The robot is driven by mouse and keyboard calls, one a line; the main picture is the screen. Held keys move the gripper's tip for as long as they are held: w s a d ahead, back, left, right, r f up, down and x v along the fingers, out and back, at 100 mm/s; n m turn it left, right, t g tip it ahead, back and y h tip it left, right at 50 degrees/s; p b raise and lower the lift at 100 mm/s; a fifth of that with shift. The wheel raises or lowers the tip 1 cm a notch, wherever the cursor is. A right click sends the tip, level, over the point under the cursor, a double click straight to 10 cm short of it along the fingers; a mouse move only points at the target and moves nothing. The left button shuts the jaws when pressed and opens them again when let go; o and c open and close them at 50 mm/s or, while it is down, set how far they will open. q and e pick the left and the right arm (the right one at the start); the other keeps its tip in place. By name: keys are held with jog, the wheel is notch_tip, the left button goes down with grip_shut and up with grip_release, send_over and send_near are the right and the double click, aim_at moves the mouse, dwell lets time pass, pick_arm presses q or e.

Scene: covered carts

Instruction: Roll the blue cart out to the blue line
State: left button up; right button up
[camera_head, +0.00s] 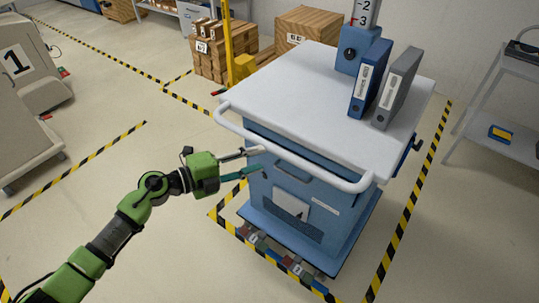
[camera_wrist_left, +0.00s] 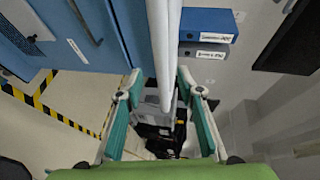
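The blue cart (camera_head: 330,213) stands upright in the middle of the head view, with a white top and a white push handle (camera_head: 300,160) along its near side. In the left wrist view, the handle (camera_wrist_left: 164,50) runs down between the finger lines, with gaps on both sides. My left gripper (camera_head: 260,160) is open at the cart's near side, close to the left part of the handle. It also shows in the left wrist view (camera_wrist_left: 160,76). Contact with the handle cannot be told. My right gripper is out of view. I see no blue line on the floor.
A blue binder (camera_head: 368,78) and a grey binder (camera_head: 397,88) stand on the cart. Yellow-black tape (camera_head: 400,225) surrounds it. Wooden crates (camera_head: 307,24) stand behind, a grey cabinet (camera_head: 22,95) at left, a shelf (camera_head: 500,145) at right.

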pick_arm(q)
jog(key=v, duration=0.5)
jog(key=shift+r, duration=0.1)
